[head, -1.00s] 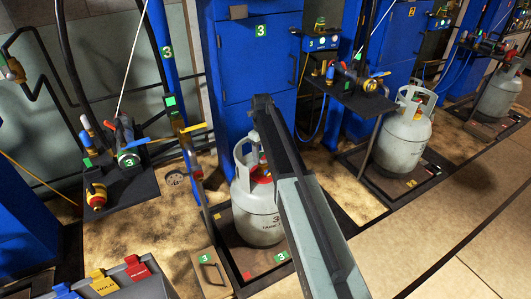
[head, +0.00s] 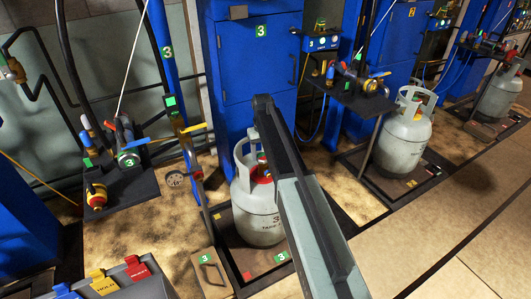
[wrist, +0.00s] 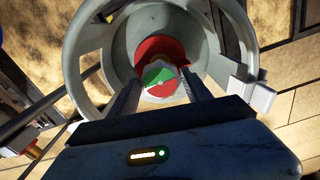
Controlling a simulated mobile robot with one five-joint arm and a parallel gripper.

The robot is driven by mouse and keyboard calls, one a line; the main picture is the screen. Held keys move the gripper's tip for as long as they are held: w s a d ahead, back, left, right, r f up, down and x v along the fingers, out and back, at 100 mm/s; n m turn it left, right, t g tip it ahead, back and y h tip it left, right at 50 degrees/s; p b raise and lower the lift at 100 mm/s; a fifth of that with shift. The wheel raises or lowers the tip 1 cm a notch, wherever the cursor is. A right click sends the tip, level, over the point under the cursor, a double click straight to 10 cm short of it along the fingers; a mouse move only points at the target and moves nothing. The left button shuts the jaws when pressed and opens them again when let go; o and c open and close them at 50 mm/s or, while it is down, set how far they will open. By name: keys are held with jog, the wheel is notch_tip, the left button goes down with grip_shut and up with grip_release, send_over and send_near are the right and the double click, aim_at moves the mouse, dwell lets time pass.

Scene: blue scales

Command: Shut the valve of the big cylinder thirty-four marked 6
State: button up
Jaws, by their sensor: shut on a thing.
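A grey-white cylinder (head: 258,212) with a collar stands below my arm in the head view. The markings on its body are partly covered; a 3 shows. I cannot see a 6 on it. In the wrist view, its round collar (wrist: 85,50) surrounds a valve knob (wrist: 158,80) with a green and white top, with red around it. My gripper (wrist: 160,88) reaches into the collar, its two fingers on either side of the knob and closed on it. In the head view my arm hides part of the cylinder, and the fingertips do not show.
Green 3 signs mark this station, including one on the blue cabinet (head: 257,65). Shelves with valves and hoses stand left (head: 120,193) and right (head: 345,92). Another cylinder (head: 403,140) stands further right. A bin with coloured tags (head: 115,285) is at lower left. Floor at right is clear.

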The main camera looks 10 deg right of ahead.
aim_at(263, 155)
jog(key=shift+w+d, duration=0.1)
jog(key=shift+w, duration=0.05)
jog(key=o, duration=1.4)
jog(key=shift+c, duration=0.2)
notch_tip(263, 155, up, 8)
jog(key=p, duration=0.8)
jog(key=shift+f, duration=0.15)
